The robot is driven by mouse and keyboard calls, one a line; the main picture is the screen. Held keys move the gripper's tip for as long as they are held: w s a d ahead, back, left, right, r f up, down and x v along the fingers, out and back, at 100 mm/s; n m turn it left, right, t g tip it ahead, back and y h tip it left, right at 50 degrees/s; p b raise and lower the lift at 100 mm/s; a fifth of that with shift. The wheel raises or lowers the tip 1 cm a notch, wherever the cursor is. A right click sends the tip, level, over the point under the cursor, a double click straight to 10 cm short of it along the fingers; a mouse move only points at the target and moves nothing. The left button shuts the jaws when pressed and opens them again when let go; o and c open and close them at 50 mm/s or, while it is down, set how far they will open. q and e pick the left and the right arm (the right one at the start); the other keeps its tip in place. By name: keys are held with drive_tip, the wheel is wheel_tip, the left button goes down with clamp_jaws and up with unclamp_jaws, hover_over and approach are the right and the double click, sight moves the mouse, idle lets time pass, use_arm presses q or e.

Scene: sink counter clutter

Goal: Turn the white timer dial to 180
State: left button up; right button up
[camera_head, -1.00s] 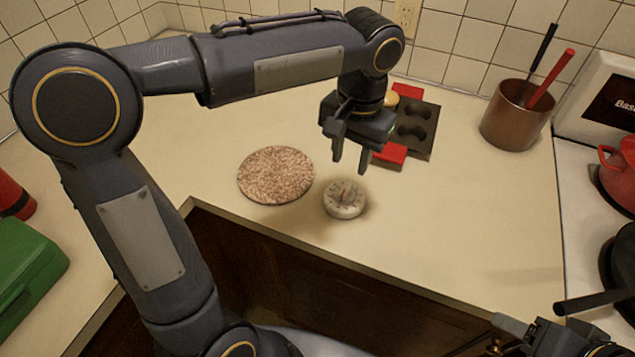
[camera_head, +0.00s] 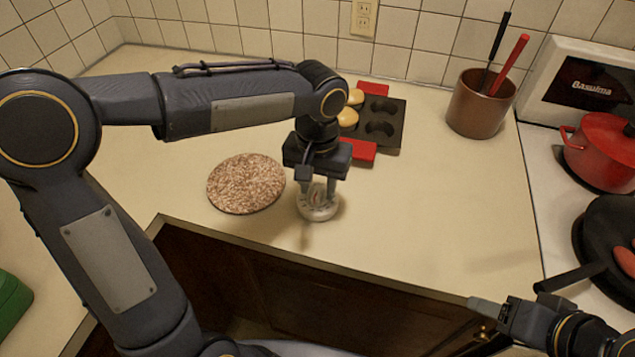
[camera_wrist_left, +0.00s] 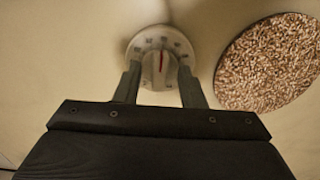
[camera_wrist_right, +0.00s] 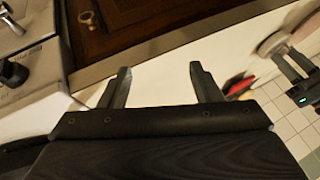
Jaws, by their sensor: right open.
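The white timer dial (camera_head: 318,208) sits on the counter near its front edge. In the left wrist view the timer (camera_wrist_left: 161,47) shows dark numbers around its rim and a raised centre knob with a red pointer line toward the top of the picture. My left gripper (camera_head: 318,195) points down over the timer, its fingers apart on either side of it. In the left wrist view the left fingertips (camera_wrist_left: 160,75) flank the knob, with gaps visible; I cannot tell whether they touch it. My right gripper (camera_wrist_right: 160,78) is open and empty, away from the timer near the counter's front right.
A round speckled mat (camera_head: 246,183) lies left of the timer. A muffin tin (camera_head: 383,122) with red handles stands behind. A copper pot (camera_head: 480,103) with utensils, a red pot (camera_head: 601,150) and a black pan (camera_head: 606,235) are at right. The counter right of the timer is clear.

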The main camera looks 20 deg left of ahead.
sight(318, 190)
use_arm(q)
clamp_jaws()
drive_tip(key=shift+m, duration=0.4)
unclamp_jaws()
wheel_tip(318, 190, up, 8)
drive_tip(key=shift+f+p, duration=0.1)
drive_tip(key=shift+p, duration=0.35)
idle(0.3)
drive_tip(key=s+a+f+n+t+h, duration=0.1)
drive_tip(key=s+a+f+t+h, duration=0.1)
drive_tip(key=s, duration=0.6)
drive_tip(key=s+a+f+n+t+h, duration=0.1)
drive_tip(key=s+a+f+n+t, duration=0.1)
drive_tip(key=s+a, duration=0.5)
wheel_tip(318, 190, down, 3)
drive_tip(key=shift+s+r+t+h, duration=0.1)
drive_tip(key=shift+s+t+h, duration=0.3)
drive_tip(key=shift+s+t, duration=0.55)
